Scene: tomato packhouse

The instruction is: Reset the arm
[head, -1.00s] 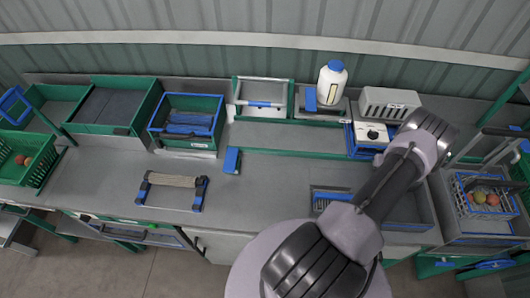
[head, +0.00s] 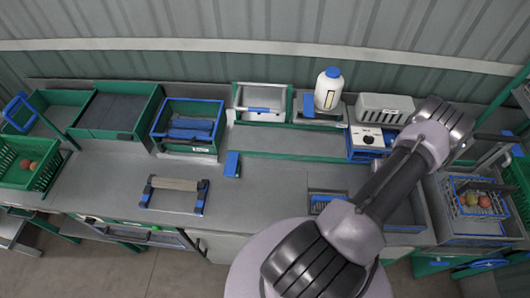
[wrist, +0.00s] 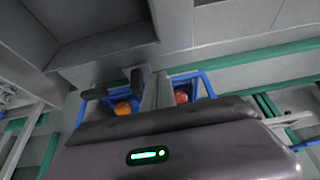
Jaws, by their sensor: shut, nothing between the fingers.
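My arm reaches from the bottom middle of the head view up to the right. Its far end bends over the bench's right side, and my gripper is hard to make out there. In the wrist view my gripper (wrist: 157,90) is shut, its grey fingers close together with nothing held between them. Beyond the fingers is the blue-rimmed wire basket (wrist: 208,84), with an orange fruit (wrist: 122,108) and a red fruit (wrist: 181,97) partly visible. The basket (head: 457,208) also shows at the right of the head view.
A white bottle with a blue cap (head: 327,92) and a grey box (head: 384,107) stand along the back. A blue-rimmed green crate (head: 187,107) and a blue-ended frame (head: 174,184) are left of my arm. The bench top (head: 262,195) between them is mostly clear.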

